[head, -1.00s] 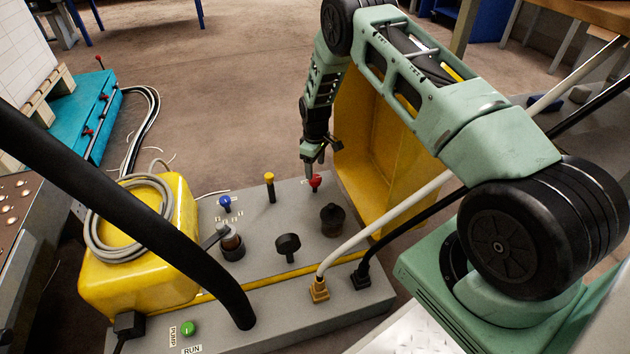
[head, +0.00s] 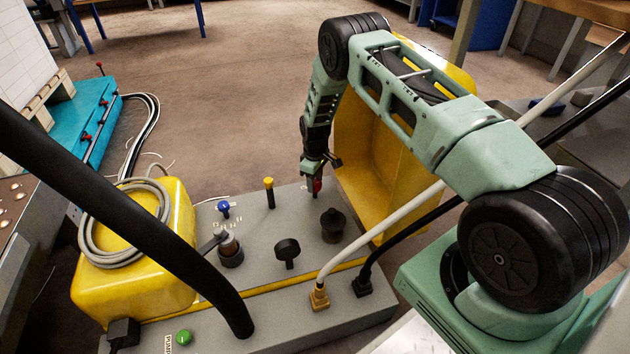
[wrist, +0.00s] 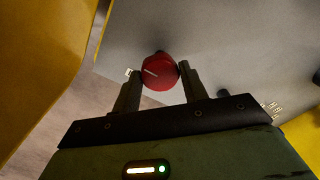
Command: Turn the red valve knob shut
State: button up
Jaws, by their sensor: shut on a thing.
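The red valve knob (head: 317,186) stands at the far right part of the grey panel (head: 262,205). In the wrist view the knob (wrist: 159,71) is round, with a pale line across its top. My gripper (head: 312,181) comes down over it from above. In the wrist view its two fingers (wrist: 158,84) stand on either side of the knob, closed on it. In the head view the gripper hides part of the knob.
A blue knob (head: 223,208), a yellow-topped post (head: 269,192) and black knobs (head: 287,252) (head: 333,223) stand on the same panel. A yellow housing (head: 375,160) rises right beside my gripper. White and black cables (head: 405,215) cross the panel's right side.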

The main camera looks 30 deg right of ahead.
jog(key=shift+m, duration=0.3)
jog(key=m+p, duration=0.2)
jog(key=shift+r+m, duration=0.15)
jog(key=shift+m, duration=0.15)
jog(key=m+p, duration=0.1)
jog(key=m, duration=0.4)
jog(key=shift+p, duration=0.35)
jog(key=m, duration=0.5)
jog(key=shift+p, duration=0.4)
jog(key=m, duration=0.4)
jog(key=shift+m, duration=0.3)
jog(key=o, duration=1)
